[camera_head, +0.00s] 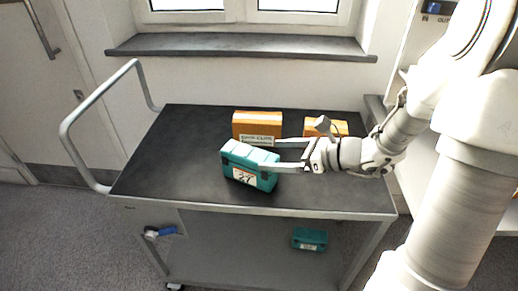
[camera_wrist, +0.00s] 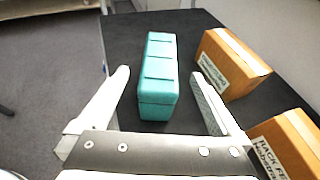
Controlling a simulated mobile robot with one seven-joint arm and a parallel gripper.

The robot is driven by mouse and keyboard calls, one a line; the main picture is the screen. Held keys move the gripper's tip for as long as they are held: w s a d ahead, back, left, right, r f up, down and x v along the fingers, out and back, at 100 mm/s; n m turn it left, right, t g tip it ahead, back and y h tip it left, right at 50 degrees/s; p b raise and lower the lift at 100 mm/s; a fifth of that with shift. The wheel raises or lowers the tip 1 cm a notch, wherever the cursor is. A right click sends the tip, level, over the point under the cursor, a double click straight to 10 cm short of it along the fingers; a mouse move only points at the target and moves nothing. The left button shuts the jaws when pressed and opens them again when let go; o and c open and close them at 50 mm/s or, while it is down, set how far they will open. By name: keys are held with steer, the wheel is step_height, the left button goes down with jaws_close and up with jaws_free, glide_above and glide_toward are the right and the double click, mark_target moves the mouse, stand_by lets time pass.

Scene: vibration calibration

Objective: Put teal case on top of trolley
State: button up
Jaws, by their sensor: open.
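A teal case (camera_head: 238,172) with a white label reading 27 rests on the dark top of the trolley (camera_head: 190,135), near its front edge. My gripper (camera_head: 268,155) is open and reaches in from the right at the case's right end. In the wrist view the teal case (camera_wrist: 158,75) lies between the spread fingers of my gripper (camera_wrist: 159,76), with a gap showing on both sides. A second teal case (camera_head: 309,240) sits on the trolley's lower shelf.
An orange labelled box (camera_head: 257,124) stands behind the teal case, and another orange box (camera_head: 340,128) stands behind my gripper. A blue-and-white item (camera_head: 160,232) is at the trolley's lower left. The top's left side is clear, bounded by a handle rail (camera_head: 95,100).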

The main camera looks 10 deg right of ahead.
steer(key=v, duration=0.3)
steer(key=shift+s+d+r+p, duration=0.1)
steer(key=shift+s+d+p, duration=0.1)
steer(key=shift+d+p, duration=0.1)
steer(key=shift+a+r, duration=0.1)
steer(key=shift+a, duration=0.05)
